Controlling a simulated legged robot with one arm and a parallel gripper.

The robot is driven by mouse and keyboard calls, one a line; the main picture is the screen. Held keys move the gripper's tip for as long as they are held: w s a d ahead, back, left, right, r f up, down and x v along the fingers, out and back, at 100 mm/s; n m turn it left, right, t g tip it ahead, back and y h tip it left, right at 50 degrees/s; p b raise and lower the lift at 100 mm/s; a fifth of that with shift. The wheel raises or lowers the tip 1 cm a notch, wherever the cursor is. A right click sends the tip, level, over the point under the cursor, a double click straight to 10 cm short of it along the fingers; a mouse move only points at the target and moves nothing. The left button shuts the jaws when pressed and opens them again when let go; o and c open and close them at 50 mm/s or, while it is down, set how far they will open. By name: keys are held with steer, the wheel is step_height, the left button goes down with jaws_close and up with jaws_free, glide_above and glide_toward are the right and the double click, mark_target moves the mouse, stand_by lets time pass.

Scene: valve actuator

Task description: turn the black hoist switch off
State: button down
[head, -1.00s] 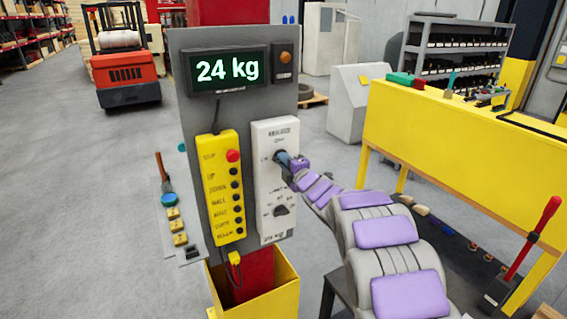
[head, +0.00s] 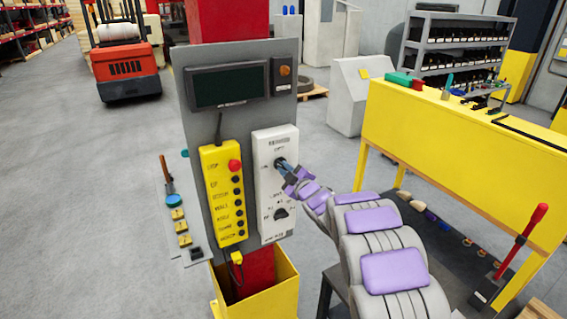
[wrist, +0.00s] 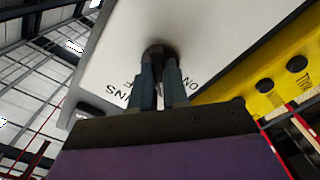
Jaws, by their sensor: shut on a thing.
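The white switch panel (head: 262,195) stands upright on the grey board and carries two black rotary switches. The upper black switch (wrist: 156,50) is mostly hidden behind my gripper in the head view. The lower black switch (head: 281,213) is clear of my arm. My gripper (head: 287,169) reaches the panel from the right, at the upper switch. In the wrist view my two fingers (wrist: 161,72) are shut on that switch's handle, one on each side. Lettering, partly "ON", shows around it. The display (head: 229,87) above is dark.
A yellow button box (head: 223,195) with a red button hangs just left of the white panel. An orange lamp (head: 285,71) sits above. A yellow bench (head: 455,145) stands on the right and a red forklift (head: 126,68) at the back left. The floor at left is open.

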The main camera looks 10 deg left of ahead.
steer(key=m+p, duration=0.2)
steer(key=m, duration=0.1)
steer(key=m+p, duration=0.2)
steer(key=p, duration=0.1)
steer(key=shift+d+f+m, duration=0.1)
steer(key=shift+f+m, duration=0.1)
steer(key=shift+m, duration=0.2)
steer(key=shift+f+m+p, duration=0.1)
steer(key=shift+m+p, duration=1.2)
steer(key=shift+m, duration=0.4)
steer(key=c, duration=1.1)
jaws_free()
steer(key=shift+w+a, duration=0.15)
steer(key=shift+a, duration=0.05)
steer(key=shift+r, duration=0.2)
steer(key=b+v, duration=0.1)
steer(key=v, duration=1.6)
steer(key=shift+s+d+f+b, duration=0.1)
steer(key=shift+s+d+b, duration=0.05)
steer(key=shift+s+b, duration=0.15)
